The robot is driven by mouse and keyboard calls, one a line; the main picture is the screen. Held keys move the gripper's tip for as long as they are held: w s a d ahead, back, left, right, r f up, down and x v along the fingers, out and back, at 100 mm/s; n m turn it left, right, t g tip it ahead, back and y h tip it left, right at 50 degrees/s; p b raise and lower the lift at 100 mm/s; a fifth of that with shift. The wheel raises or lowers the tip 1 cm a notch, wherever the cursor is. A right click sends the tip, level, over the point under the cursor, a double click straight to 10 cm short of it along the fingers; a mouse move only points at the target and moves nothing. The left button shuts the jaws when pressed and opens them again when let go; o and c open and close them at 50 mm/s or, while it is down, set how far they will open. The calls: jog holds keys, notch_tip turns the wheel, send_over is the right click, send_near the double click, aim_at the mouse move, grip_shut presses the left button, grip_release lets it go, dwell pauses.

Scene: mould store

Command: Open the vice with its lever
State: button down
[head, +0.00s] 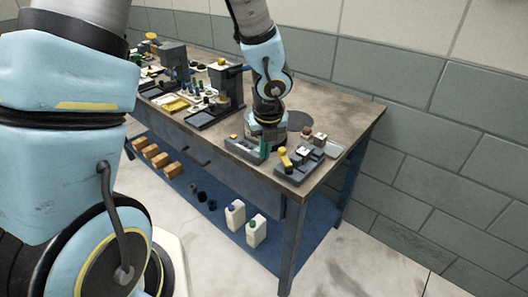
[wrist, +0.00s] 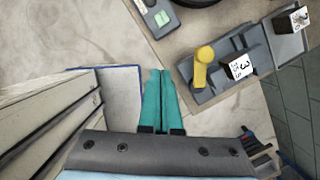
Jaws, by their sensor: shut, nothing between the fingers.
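The vice (head: 294,173) is a dark grey block near the front right corner of the bench. Its lever, with a yellow grip (head: 285,157), stands at its left end; the grip also shows in the wrist view (wrist: 203,65). A small cube marked 3 (wrist: 239,67) sits in the vice (wrist: 210,92). My gripper (head: 265,149) is just left of the vice in the head view. In the wrist view its teal fingers (wrist: 160,74) are shut together with nothing between them, left of the lever and apart from it.
A second marked cube (wrist: 299,18) sits on a grey tray (wrist: 289,46) beyond the vice. A small device (head: 240,149) lies left of my gripper. Fixtures and trays crowd the bench's far left. The shelf below holds white bottles (head: 256,230) and orange boxes.

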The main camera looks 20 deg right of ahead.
notch_tip(320, 180, up, 8)
jog(key=a+p, duration=0.1)
jog(key=p, duration=0.1)
jog(key=shift+s+a+r, duration=0.25)
jog(key=shift+s+a, duration=0.15)
jog(key=shift+s, duration=0.05)
